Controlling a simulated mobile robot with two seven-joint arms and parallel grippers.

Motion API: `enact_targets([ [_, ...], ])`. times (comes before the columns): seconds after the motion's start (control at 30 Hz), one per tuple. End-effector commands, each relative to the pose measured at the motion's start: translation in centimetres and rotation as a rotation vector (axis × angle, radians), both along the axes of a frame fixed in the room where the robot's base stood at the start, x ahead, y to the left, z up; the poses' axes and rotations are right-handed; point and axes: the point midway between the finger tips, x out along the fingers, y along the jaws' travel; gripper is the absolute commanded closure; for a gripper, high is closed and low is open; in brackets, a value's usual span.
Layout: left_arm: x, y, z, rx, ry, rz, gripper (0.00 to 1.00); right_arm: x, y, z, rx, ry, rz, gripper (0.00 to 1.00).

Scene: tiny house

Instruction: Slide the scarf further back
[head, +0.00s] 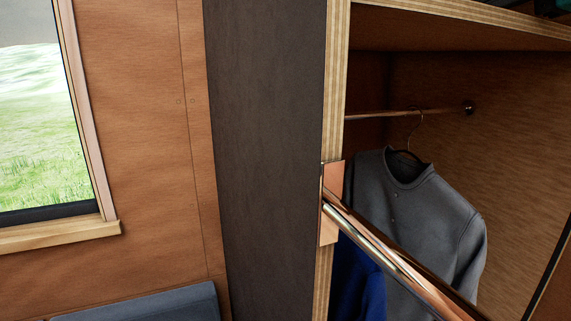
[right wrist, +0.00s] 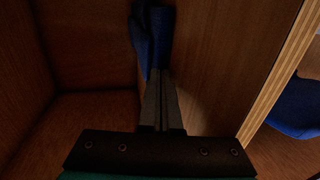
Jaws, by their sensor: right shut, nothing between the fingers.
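A dark blue cloth (head: 357,280), which may be the scarf, hangs low in the wardrobe in the head view, left of a grey button-neck top (head: 425,215). The copper bar crosses in front of it and hides part of it. In the right wrist view a blue cloth (right wrist: 157,35) hangs just beyond the fingertips. My right gripper (right wrist: 158,75) is shut and empty, with its tips at or close to the cloth's lower part; I cannot tell whether they touch. My left gripper is in neither view.
A thick copper bar (head: 400,265) runs from the wardrobe's plywood edge (head: 335,100) toward the lower right. A thin rail (head: 400,113) carries the grey top's hanger. In the right wrist view a wooden panel edge (right wrist: 285,75) stands at right and a bare corner (right wrist: 85,110) at left.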

Motion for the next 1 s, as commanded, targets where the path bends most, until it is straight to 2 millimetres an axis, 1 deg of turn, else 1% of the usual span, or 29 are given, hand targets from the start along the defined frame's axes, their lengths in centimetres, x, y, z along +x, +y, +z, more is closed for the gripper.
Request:
enact_targets([
  [1.0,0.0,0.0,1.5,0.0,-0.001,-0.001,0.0,2.9,1.0,0.0,-0.001,0.001,-0.001,1.0],
])
